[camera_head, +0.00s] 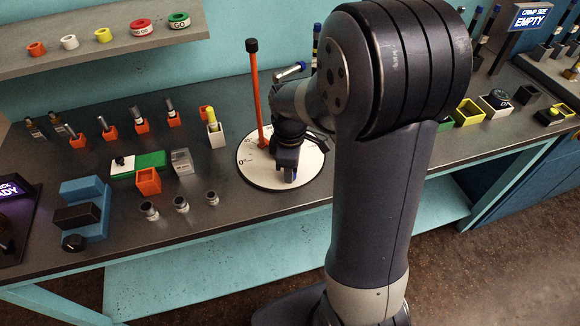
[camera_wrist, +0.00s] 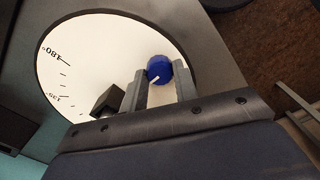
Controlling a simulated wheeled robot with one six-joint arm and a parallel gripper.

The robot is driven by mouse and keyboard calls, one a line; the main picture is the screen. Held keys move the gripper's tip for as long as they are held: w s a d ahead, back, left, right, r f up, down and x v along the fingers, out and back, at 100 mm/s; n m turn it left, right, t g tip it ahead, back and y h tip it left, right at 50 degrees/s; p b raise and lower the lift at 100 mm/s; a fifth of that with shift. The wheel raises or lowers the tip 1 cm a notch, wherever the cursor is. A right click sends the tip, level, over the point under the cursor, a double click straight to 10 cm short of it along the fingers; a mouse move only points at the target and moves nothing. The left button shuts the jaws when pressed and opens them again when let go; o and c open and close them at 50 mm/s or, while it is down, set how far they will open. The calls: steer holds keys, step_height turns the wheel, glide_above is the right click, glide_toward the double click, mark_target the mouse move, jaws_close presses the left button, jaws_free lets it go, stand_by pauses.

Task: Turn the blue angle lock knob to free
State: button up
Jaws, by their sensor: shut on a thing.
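The blue knob (camera_wrist: 159,69) sits on a white round angle plate (camera_wrist: 100,40) in the wrist view. A short white mark on the knob points to the lower left. My gripper (camera_wrist: 159,78) is shut on the knob, with one grey finger on each side. In the head view my gripper (camera_head: 287,168) points down at the front right of the plate (camera_head: 256,174) and hides most of the knob. No lock or free label can be read.
A white block with a yellow piece (camera_head: 215,133) stands close left.

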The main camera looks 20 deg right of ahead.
stand_by(0.3)
steer(key=o, duration=1)
steer(key=shift+c, duration=0.2)
steer(key=shift+r, duration=0.1)
step_height(320, 180, up, 11)
steer(key=shift+f, duration=0.2)
step_height(320, 180, down, 11)
steer(key=shift+r, duration=0.1)
